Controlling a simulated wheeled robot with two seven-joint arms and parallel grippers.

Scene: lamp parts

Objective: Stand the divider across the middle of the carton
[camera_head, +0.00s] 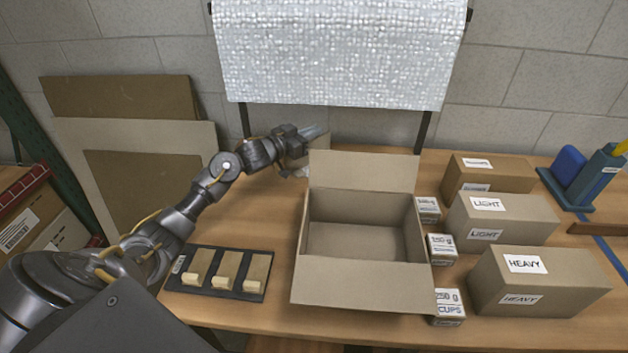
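The open carton (362,285) stands in the middle of the table. Its back flap is raised, its front flap is folded outward, and the visible inside is empty. My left gripper (314,132) is behind the carton's back left corner, beside the raised flap and apart from the inside. A small tan, board-like piece (320,143) shows just below the fingers, partly hidden by the flap. I cannot tell whether it is the divider or whether the fingers hold it. The finger gap is too small to judge. My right gripper is not in view.
A black tray (218,292) with three tan card pieces lies left of the carton. Small labelled boxes (442,248) stand close along its right side. Larger boxes marked LIGHT (505,220) and HEAVY (540,285) are farther right. Flat boards (140,185) lean at the left.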

